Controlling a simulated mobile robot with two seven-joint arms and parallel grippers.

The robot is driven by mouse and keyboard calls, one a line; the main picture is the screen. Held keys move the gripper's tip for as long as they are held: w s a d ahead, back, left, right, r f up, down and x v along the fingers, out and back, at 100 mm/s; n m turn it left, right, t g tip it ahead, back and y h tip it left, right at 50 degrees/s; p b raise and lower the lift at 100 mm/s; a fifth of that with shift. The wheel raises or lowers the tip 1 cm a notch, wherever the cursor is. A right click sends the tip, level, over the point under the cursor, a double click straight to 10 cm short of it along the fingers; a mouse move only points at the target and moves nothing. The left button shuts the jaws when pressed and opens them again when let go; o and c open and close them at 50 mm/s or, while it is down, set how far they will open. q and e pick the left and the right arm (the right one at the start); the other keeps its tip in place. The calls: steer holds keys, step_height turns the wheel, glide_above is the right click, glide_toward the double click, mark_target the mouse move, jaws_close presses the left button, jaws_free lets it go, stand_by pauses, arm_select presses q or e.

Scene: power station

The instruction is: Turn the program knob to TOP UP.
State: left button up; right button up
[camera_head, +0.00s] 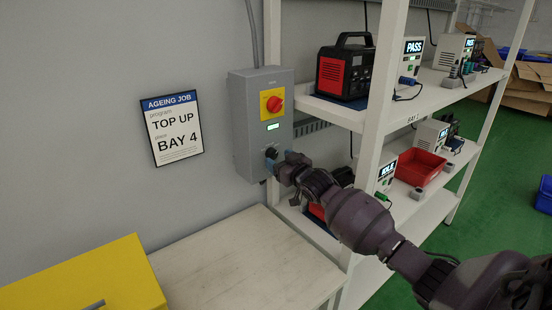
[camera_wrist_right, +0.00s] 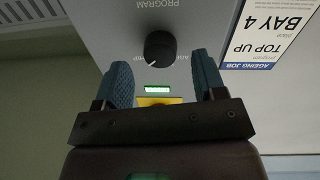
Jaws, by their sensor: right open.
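The program knob (camera_head: 271,153) is a round black knob low on the front of the grey control box (camera_head: 245,110). In the right wrist view the knob (camera_wrist_right: 160,47) appears upside down, with a short white mark at its lower left edge. The labels around it are partly hidden or too small to read surely. My right gripper (camera_head: 281,164) is at the knob. In the wrist view its two blue fingers (camera_wrist_right: 162,62) are apart, one on each side of the knob, with gaps between. My left gripper is out of view.
A red rotary switch on a yellow plate (camera_head: 271,103) and a lit green display (camera_head: 273,127) sit above the knob. The job card (camera_head: 172,128) reads TOP UP, BAY 4. A shelf post (camera_head: 376,120) stands right of the box. A pale bench (camera_head: 240,262) lies below.

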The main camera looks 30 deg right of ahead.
mark_target(272, 154)
steer(key=shift+w, duration=1.2)
steer(key=c, duration=0.9)
